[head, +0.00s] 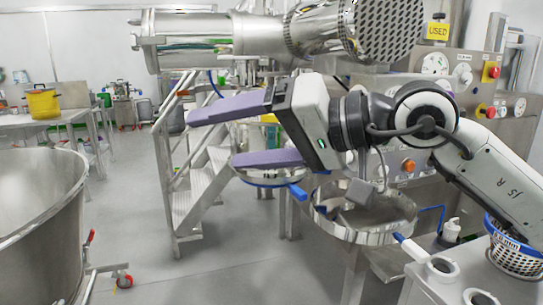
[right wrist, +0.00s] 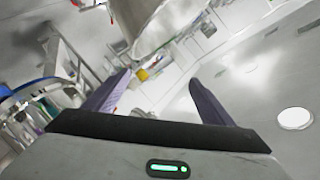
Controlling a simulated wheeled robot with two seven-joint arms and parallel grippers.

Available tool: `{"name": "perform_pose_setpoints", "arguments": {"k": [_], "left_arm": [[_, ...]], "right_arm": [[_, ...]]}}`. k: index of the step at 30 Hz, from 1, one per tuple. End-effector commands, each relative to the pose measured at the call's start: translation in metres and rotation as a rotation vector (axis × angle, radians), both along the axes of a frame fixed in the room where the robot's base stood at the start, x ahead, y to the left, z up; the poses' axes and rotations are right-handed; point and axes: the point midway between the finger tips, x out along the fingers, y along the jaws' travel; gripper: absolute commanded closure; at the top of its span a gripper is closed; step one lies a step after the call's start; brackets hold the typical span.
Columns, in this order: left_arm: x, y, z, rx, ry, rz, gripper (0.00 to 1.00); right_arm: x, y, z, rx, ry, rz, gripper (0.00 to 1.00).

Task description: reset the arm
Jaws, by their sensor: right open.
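My right arm (head: 490,170) comes in from the right in the head view and is raised and bent. Its gripper (head: 212,138) points left, with two purple fingers spread wide apart and nothing between them. In the right wrist view the same gripper (right wrist: 160,80) shows both purple fingers apart, with only distant floor and equipment beyond them. My left gripper and left arm are not in view.
A steel bowl (head: 365,225) stands below my right wrist. A control panel (head: 455,85) is behind the arm, and a white-and-blue basket (head: 515,258) is beside it. Steel steps (head: 205,185) stand beyond the gripper. A large vat (head: 40,220) fills the lower left; floor between is clear.

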Motion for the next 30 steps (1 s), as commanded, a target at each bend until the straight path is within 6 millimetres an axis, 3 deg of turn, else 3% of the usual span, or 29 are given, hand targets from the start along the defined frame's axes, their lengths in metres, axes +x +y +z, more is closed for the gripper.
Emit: {"name": "perform_pose_setpoints", "arguments": {"k": [1,6,10,14,17,20,21,26,30], "left_arm": [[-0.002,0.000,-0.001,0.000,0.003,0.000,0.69],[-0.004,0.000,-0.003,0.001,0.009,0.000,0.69],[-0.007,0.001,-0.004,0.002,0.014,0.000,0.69],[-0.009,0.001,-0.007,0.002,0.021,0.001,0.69],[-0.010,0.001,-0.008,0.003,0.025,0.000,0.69],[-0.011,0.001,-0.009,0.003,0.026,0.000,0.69],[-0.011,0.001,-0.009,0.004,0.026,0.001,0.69],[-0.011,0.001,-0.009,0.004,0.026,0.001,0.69],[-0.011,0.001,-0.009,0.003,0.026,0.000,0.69]], "right_arm": [[-0.006,0.008,-0.012,0.075,0.118,0.023,0.23],[-0.029,0.025,-0.037,0.430,0.657,0.099,0.23],[-0.032,0.020,-0.052,0.768,1.192,0.144,0.23],[-0.016,-0.004,-0.077,1.116,1.731,0.179,0.23],[0.003,-0.031,-0.114,1.399,2.134,0.205,0.23],[0.019,-0.064,-0.167,1.714,2.514,0.246,0.23],[0.023,-0.078,-0.193,-1.730,-2.482,-0.250,0.23],[0.018,-0.128,-0.306,-1.452,-1.826,-0.247,0.23],[-0.015,-0.162,-0.402,-1.264,-1.327,-0.272,0.23]]}}
